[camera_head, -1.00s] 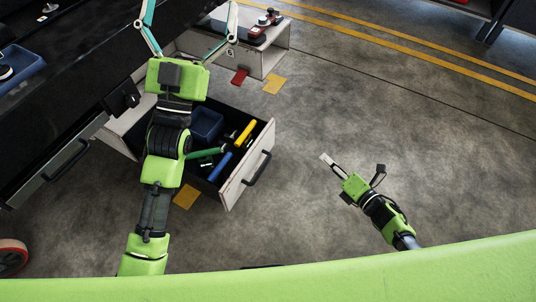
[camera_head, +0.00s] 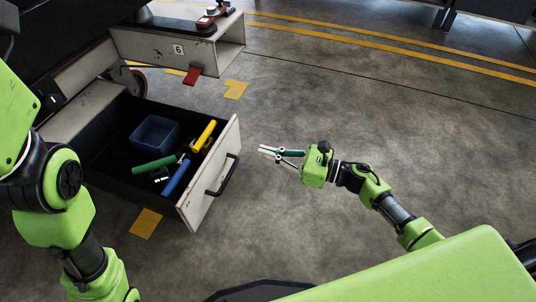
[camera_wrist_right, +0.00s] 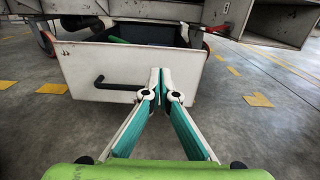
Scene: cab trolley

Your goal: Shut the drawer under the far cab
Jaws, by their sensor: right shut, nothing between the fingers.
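The drawer (camera_head: 213,185) stands pulled out at the left of the head view, with a pale front and a black handle (camera_head: 224,175). Inside lie a blue bin (camera_head: 155,134) and several tools with green, yellow and blue handles. My right gripper (camera_head: 264,151) is shut and empty, to the right of the drawer front and apart from it. In the right wrist view the shut fingertips (camera_wrist_right: 165,70) point at the drawer front (camera_wrist_right: 110,68), right of its handle (camera_wrist_right: 115,86). My left arm shows at the left edge; its gripper is out of the picture.
A pale cab unit (camera_head: 160,47) marked 6 stands beyond the drawer, with a red tag (camera_head: 192,75) by its lower edge. Yellow marks (camera_head: 236,89) lie on the floor.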

